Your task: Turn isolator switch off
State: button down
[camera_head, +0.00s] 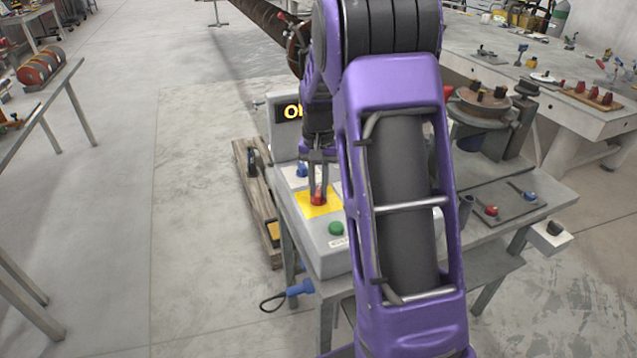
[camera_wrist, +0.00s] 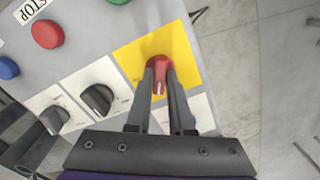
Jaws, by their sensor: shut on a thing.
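The red isolator switch (camera_wrist: 160,72) sits on a yellow plate (camera_wrist: 184,42) on a grey control box. My gripper (camera_wrist: 160,86) is shut on the red switch, with one finger on each side of its handle. In the head view the red switch (camera_head: 318,197) and yellow plate (camera_head: 308,207) show on the box top, with my gripper (camera_head: 318,180) coming down on the switch from above. A display (camera_head: 290,112) on the box is partly hidden by my arm; only the start of its lit text shows.
On the box are black rotary knobs (camera_wrist: 97,99), a red button (camera_wrist: 46,34) by a "STOP" label, a blue button (camera_wrist: 8,68) and a green button (camera_head: 336,228). A wooden pallet (camera_head: 256,200) lies left of the bench.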

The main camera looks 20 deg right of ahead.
aim_at(318, 190)
jog(key=n+p, duration=0.1)
jog(key=n, duration=0.4)
jog(key=shift+n, duration=0.4)
dwell(0.4)
jog(key=c, duration=0.8)
grip_release()
jog(key=shift+r, duration=0.1)
notch_tip(318, 190, up, 17)
jog(key=p, duration=0.2)
jog(key=shift+r, duration=0.15)
